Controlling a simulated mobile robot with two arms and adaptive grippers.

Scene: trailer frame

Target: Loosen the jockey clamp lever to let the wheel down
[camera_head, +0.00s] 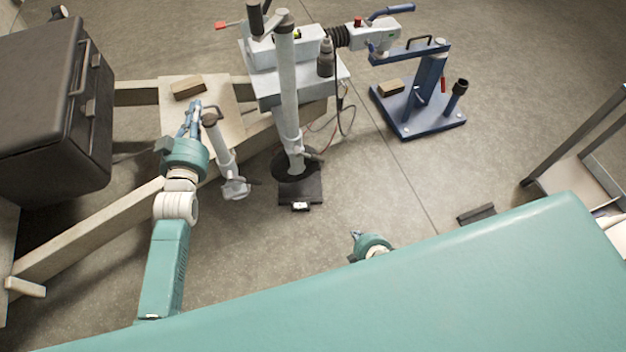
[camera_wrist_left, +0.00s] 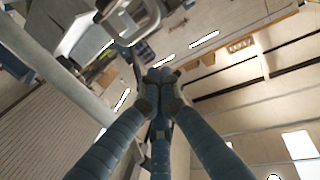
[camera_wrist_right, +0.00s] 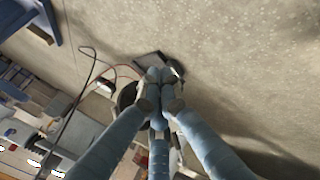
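The jockey post (camera_head: 289,85) stands upright beside the coupling, with a crank handle (camera_head: 262,20) at its top. A dark round wheel (camera_head: 292,164) is at its foot, by a dark pad (camera_head: 301,192) on the floor. A red-tipped lever (camera_head: 226,25) sticks out left of the post's top; I cannot tell if it is the clamp lever. My left gripper (camera_head: 195,104) is shut, fingertips together, left of the post near a shorter post. My right gripper (camera_head: 356,235) is low, right of the pad. Its fingertips meet in the right wrist view (camera_wrist_right: 160,78), with nothing seen between them.
A shorter post with a handle (camera_head: 226,160) stands close right of my left gripper. A wooden block (camera_head: 188,87) lies on the frame plate. A black case (camera_head: 50,110) is at left. A blue stand (camera_head: 420,120) is at right. Cables hang right of the post. Open floor lies in front.

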